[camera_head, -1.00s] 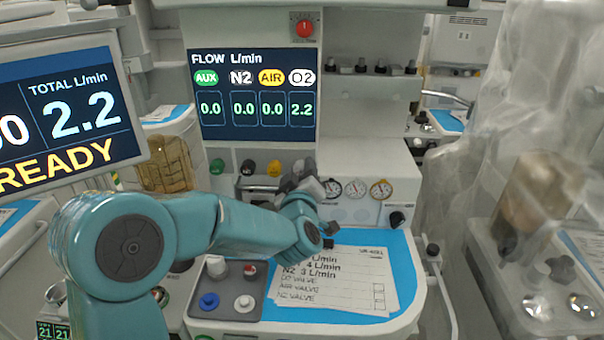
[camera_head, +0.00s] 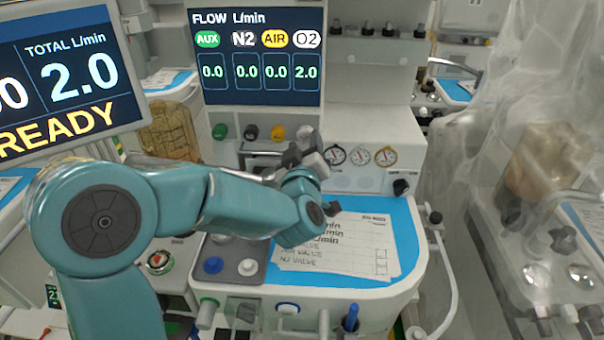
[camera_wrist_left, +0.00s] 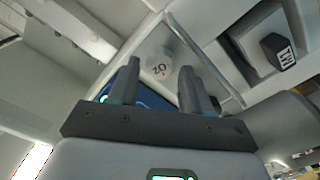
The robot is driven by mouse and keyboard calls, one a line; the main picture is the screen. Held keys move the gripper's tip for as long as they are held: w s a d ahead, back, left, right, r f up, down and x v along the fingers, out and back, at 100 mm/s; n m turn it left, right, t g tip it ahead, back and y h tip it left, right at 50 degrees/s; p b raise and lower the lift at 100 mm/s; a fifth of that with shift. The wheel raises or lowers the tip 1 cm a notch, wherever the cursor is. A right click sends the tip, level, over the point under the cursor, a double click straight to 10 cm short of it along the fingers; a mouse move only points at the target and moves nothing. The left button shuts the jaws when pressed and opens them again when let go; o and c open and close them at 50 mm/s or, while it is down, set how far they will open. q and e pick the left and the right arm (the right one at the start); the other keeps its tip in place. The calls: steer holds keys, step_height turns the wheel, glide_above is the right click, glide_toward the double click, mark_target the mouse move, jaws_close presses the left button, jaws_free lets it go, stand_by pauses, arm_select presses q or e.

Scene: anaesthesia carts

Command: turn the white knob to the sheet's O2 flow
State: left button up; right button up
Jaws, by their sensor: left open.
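The white knob, marked O2, shows in the left wrist view (camera_wrist_left: 160,67), seen between the fingertips; I cannot tell whether they touch it. My left gripper (camera_wrist_left: 158,74) is open. In the head view the left gripper (camera_head: 307,158) is at the panel's knob row and largely covers the white knob. The flow display (camera_head: 262,57) reads O2 2.0, with AUX, N2 and AIR at 0.0. The sheet (camera_head: 345,258) lies on the blue worktop; my arm hides part of its flow lines, and the O2 figure cannot be read. My right gripper is not in view.
Black (camera_head: 250,132) and yellow (camera_head: 278,132) knobs sit left of the white one. Round gauges (camera_head: 360,156) are to the right. A monitor (camera_head: 68,80) at left reads total 2.0 and READY. Clear plastic sheeting (camera_head: 500,130) hangs at right.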

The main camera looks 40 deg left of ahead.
arm_select(q)
steer(key=v, duration=1.2)
steer(key=shift+s+b, duration=0.35)
steer(key=shift+s, duration=0.05)
steer(key=shift+d, duration=0.15)
